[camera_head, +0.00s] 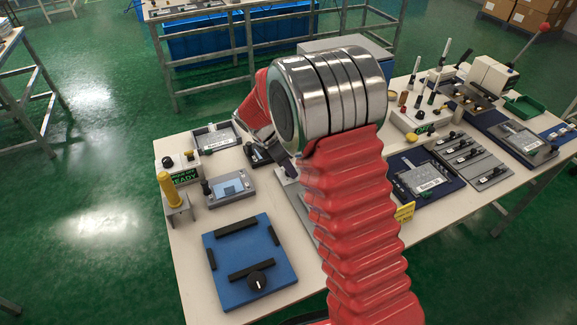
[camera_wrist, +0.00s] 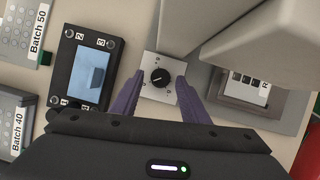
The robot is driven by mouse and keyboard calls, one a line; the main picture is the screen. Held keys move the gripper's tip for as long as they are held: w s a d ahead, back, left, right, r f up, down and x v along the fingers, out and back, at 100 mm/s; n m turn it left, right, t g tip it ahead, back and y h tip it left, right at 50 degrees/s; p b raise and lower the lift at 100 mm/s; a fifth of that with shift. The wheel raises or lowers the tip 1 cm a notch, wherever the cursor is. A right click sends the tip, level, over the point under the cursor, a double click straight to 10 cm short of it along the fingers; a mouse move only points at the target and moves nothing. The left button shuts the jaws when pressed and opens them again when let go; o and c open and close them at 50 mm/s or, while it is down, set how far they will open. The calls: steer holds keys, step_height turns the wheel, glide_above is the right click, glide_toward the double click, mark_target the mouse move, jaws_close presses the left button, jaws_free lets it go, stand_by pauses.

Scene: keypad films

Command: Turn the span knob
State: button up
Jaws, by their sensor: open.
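A black round knob (camera_wrist: 160,77) with a white pointer mark sits on a small pale plate (camera_wrist: 151,91) with scale marks, in the middle of the wrist view. I take it to be the span knob, though its label is not readable. My gripper (camera_wrist: 159,79) is open. Its two purple fingers lie either side of the knob, with gaps between them and the knob. In the head view my red-sleeved arm covers most of this spot, and the knob cannot be made out there.
A black device with a lit screen (camera_wrist: 86,68) stands left of the knob. A large grey housing (camera_wrist: 232,30) is close on the right. A blue board with another black knob (camera_head: 257,282) lies at the table's front, and a yellow-handled tool (camera_head: 169,190) stands at the left edge.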

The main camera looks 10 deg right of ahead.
steer(key=shift+d+f, duration=0.15)
steer(key=shift+f, duration=0.15)
steer(key=shift+c, duration=0.2)
steer(key=c, duration=0.9)
steer(key=shift+d, duration=0.15)
jaws_close()
steer(key=shift+w, duration=0.1)
